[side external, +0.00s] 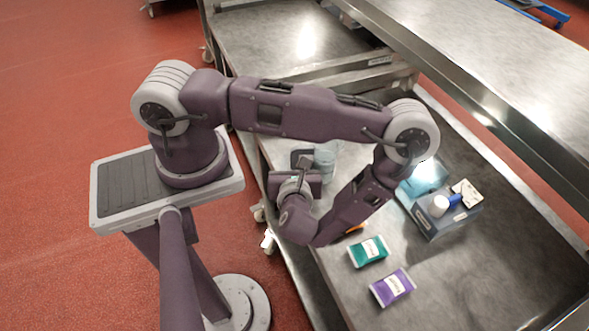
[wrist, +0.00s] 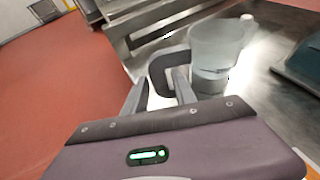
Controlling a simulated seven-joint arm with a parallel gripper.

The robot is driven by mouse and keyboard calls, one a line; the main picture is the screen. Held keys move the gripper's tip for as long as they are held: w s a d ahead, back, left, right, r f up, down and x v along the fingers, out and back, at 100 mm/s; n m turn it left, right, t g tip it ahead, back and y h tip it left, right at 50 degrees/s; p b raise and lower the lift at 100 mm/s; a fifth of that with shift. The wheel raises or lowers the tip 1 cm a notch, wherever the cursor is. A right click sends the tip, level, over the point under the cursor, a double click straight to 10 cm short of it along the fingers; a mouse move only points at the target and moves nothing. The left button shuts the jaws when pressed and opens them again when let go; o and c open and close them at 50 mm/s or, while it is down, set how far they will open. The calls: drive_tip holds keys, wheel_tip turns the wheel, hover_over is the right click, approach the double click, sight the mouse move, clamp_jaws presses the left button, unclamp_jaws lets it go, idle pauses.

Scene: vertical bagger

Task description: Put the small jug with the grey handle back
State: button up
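The small jug (wrist: 214,48) is translucent, pale and upright on the steel table in the wrist view. Its grey C-shaped handle (wrist: 157,68) points left towards my gripper (wrist: 160,88). The two fingers are apart, with the handle's outer part showing between or just beyond them. I cannot tell whether they touch it. In the side view the jug (side external: 326,160) stands near the table's left edge, partly hidden by my arm, and my gripper (side external: 305,172) is close beside it.
A green packet (side external: 368,251) and a purple packet (side external: 392,288) lie on the table (side external: 480,275). A grey-blue box (side external: 435,221) holds a white-capped item and other things. A raised steel ledge (side external: 510,85) runs along the far side. The front right is clear.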

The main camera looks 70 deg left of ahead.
drive_tip(key=v, duration=0.7)
drive_tip(key=s+d+r+n+h, duration=0.1)
drive_tip(key=s+r+n+h, duration=0.1)
drive_tip(key=r+n+h, duration=0.4)
drive_tip(key=s+d+r+n+h, duration=0.2)
drive_tip(key=r+n+h, duration=0.4)
drive_tip(key=r+n, duration=1)
wheel_tip(320, 180, up, 9)
drive_tip(key=shift+s+d+f, duration=0.15)
